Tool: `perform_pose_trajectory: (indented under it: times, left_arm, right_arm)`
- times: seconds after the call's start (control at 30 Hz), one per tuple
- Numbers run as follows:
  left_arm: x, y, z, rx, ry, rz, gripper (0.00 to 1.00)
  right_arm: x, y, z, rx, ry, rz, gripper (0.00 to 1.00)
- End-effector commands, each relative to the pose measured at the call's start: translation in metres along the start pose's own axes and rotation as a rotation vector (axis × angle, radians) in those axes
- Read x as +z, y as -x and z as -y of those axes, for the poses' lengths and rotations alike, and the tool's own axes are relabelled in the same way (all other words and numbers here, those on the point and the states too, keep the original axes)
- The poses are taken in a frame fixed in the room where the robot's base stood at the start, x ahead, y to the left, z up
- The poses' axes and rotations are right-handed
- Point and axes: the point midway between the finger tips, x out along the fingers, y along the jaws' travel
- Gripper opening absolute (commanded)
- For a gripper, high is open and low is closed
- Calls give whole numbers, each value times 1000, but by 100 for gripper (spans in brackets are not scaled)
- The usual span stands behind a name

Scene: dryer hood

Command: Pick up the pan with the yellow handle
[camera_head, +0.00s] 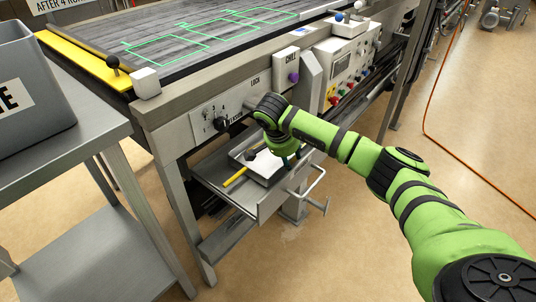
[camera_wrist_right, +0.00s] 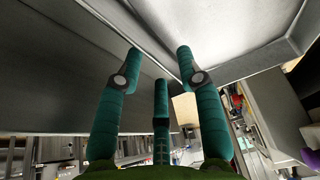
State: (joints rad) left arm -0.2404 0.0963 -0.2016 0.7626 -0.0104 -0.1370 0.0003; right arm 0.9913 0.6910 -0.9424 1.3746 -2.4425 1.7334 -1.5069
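The pan (camera_head: 264,168) is pale and shallow and lies in an open metal drawer (camera_head: 262,205) under the machine, in the head view. Its yellow handle (camera_head: 235,177) points to the left. My right gripper (camera_head: 291,161) is at the pan's right side, over the drawer; the arm hides part of that area. In the right wrist view the gripper's fingers (camera_wrist_right: 160,75) are spread with nothing between them. A pale rimmed surface (camera_wrist_right: 235,30) lies just beyond the fingertips; I cannot tell whether they touch it. My left gripper is not in view.
A dark round knob (camera_head: 250,154) shows by the pan. The drawer has a bar handle (camera_head: 312,186) in front. The machine's front panel (camera_head: 222,112) overhangs the drawer. A metal table (camera_head: 85,145) with a grey bin (camera_head: 30,85) stands at left. An orange hose (camera_head: 428,110) lies on open floor at right.

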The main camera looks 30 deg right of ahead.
Motion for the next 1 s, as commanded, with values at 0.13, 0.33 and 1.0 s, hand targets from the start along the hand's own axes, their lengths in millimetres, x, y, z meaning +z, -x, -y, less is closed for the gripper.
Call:
perform_pose_trajectory:
  times: [0.13,0.33,1.0]
  left_arm:
    - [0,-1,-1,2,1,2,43]
    - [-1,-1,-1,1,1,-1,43]
    - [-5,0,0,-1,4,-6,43]
  right_arm:
    - [1,-15,0,0,1,1,37]
    - [0,-17,0,-3,0,0,37]
    - [-1,-15,0,-4,-2,0,0]
